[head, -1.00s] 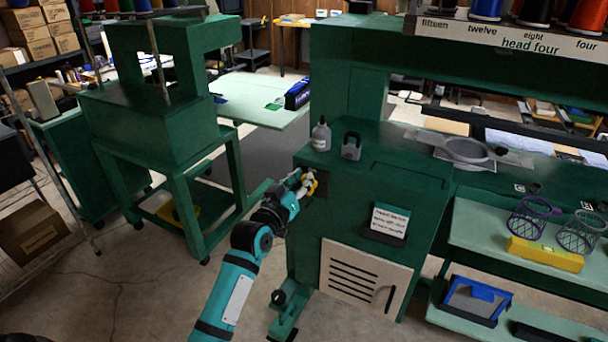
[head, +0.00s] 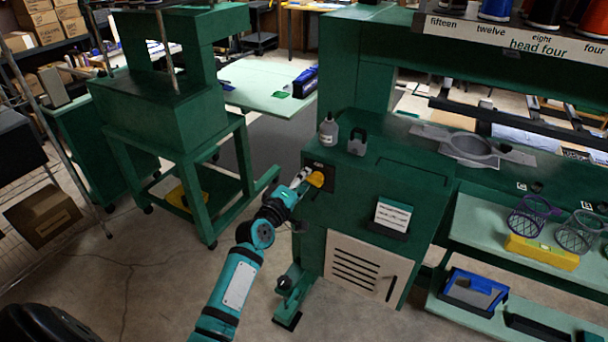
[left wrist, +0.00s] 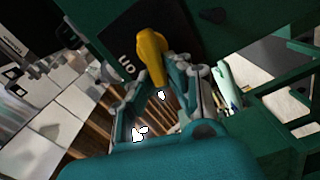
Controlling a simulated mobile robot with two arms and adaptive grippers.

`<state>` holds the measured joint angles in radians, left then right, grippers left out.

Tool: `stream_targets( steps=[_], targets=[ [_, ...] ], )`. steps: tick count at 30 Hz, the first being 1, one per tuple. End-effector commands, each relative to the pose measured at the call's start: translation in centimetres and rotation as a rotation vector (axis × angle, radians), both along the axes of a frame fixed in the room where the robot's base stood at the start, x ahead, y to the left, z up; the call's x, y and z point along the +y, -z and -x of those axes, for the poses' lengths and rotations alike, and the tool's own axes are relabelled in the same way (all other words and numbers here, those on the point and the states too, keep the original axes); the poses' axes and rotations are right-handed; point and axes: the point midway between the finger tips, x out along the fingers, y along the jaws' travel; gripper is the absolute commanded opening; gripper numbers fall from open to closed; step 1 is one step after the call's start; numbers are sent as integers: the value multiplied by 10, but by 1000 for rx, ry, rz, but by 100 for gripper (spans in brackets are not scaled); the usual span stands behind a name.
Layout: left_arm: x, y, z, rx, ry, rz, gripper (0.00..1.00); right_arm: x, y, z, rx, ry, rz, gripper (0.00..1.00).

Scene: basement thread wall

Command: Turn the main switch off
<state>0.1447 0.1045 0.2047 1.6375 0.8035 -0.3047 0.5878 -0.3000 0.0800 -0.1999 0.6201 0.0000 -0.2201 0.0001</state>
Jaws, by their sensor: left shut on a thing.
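The main switch has a yellow handle (head: 316,180) on a dark plate (head: 321,168) at the upper left of the green machine cabinet's front. In the left wrist view, the yellow handle (left wrist: 151,55) stands out from the dark plate, beside white "ON" lettering (left wrist: 127,65). My left gripper (head: 302,181) reaches the switch from the left. In the left wrist view, my left gripper (left wrist: 168,75) is shut on the handle's near end, with its fingers around it. Its fingers partly hide the handle in the head view. My right gripper is out of view.
A bottle (head: 328,132) and a grey padlock-shaped object (head: 357,142) stand on the cabinet top above the switch. A sign (head: 392,216) and vented panel (head: 366,266) are on the front. A green stand (head: 166,130) is at left; open floor lies between.

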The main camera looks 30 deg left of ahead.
Motion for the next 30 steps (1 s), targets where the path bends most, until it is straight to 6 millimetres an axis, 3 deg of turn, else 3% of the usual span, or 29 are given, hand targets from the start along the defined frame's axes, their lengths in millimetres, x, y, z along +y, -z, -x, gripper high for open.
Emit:
stream_targets(
  steps=[12, 30],
  targets=[
    [1, 4, -1, -5, 0, 241, 0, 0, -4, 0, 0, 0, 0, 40],
    [1, 5, -1, -6, 0, 295, 0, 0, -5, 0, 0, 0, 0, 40]
  ],
)
